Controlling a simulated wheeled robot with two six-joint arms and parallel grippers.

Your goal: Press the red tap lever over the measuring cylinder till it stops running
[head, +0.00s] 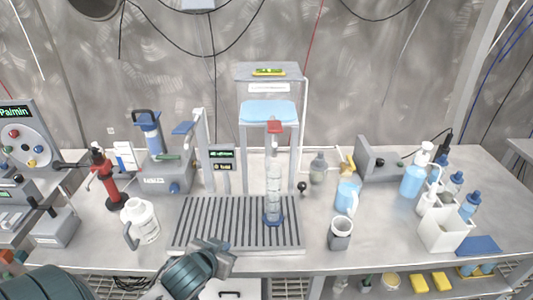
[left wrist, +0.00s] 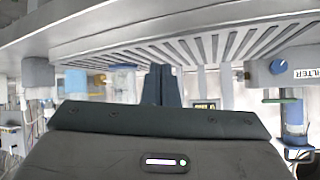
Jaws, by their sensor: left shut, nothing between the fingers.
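The red tap lever (head: 274,127) is on the front of the water dispenser (head: 268,84), below its light-blue tank. The clear measuring cylinder (head: 273,185) stands upright under it, its blue foot on the slatted drip tray (head: 200,222). I cannot make out a water stream or the level in the cylinder. My left gripper (head: 222,256) is shut and empty near the tray's front edge, well below and left of the lever. In the left wrist view its dark fingers (left wrist: 161,86) are together, and the picture appears upside down. My right gripper is not in view.
A white jug (head: 142,220) stands left of the tray. A grey cup (head: 341,233) and a blue bottle (head: 348,196) stand right of it. A small display post (head: 221,165) stands behind the tray's left part. A white bin (head: 445,230) is at the right.

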